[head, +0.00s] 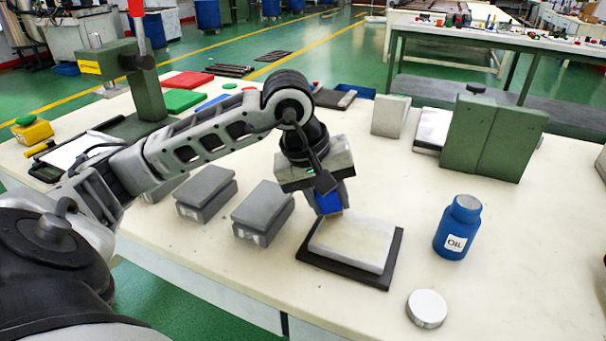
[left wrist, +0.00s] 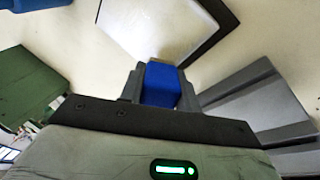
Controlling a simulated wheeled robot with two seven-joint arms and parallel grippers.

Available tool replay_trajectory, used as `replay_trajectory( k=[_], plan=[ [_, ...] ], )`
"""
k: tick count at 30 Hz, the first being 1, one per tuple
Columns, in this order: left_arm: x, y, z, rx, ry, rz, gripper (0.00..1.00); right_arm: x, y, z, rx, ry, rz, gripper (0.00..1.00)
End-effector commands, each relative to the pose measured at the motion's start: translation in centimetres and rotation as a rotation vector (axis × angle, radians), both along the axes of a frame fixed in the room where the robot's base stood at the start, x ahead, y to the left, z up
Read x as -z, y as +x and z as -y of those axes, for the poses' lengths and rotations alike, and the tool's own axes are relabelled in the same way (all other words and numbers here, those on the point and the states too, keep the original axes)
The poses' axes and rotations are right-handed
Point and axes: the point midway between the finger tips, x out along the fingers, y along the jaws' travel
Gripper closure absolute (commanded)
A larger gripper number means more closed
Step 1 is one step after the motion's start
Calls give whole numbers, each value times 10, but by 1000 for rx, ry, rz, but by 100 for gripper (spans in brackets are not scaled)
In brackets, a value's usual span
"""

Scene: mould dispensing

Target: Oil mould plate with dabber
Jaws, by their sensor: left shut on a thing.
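My left gripper (head: 330,200) is shut on a blue dabber (head: 327,203). In the head view the dabber points down at the back edge of the light mould plate (head: 352,245); I cannot tell whether it touches. The plate lies on a black mat (head: 377,281). In the left wrist view the blue dabber (left wrist: 160,84) sits between the fingers, with the plate (left wrist: 150,30) beyond it. A blue bottle labelled OIL (head: 458,228) stands upright and open to the right of the plate. Its white cap (head: 427,308) lies on the table. My right gripper is not in view.
Two grey block stacks (head: 263,212) (head: 205,193) stand left of the plate. Green blocks (head: 493,138) and a light block (head: 389,115) stand at the back. A green press-like stand (head: 147,92) is at the back left. The table between the plate and the bottle is clear.

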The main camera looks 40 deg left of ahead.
Motion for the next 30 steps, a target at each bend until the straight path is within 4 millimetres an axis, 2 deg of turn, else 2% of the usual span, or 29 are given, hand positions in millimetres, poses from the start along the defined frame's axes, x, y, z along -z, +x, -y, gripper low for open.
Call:
replay_trajectory(
  k=[5, 6, 9, 17, 25, 30],
  plan=[
    [4, 1, -12, 7, 2, -1, 90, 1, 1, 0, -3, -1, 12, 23],
    [-2, 1, -12, 7, 1, -2, 90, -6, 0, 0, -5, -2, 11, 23],
    [-27, 1, -12, 5, 1, 7, 90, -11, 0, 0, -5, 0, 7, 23],
    [-48, -3, -16, -4, 1, 2, 90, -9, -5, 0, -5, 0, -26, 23],
    [-72, -6, -20, -13, 1, 2, 90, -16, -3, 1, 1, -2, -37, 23],
    [-81, -7, -21, -18, 1, 1, 90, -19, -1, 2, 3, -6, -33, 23]
  ],
)
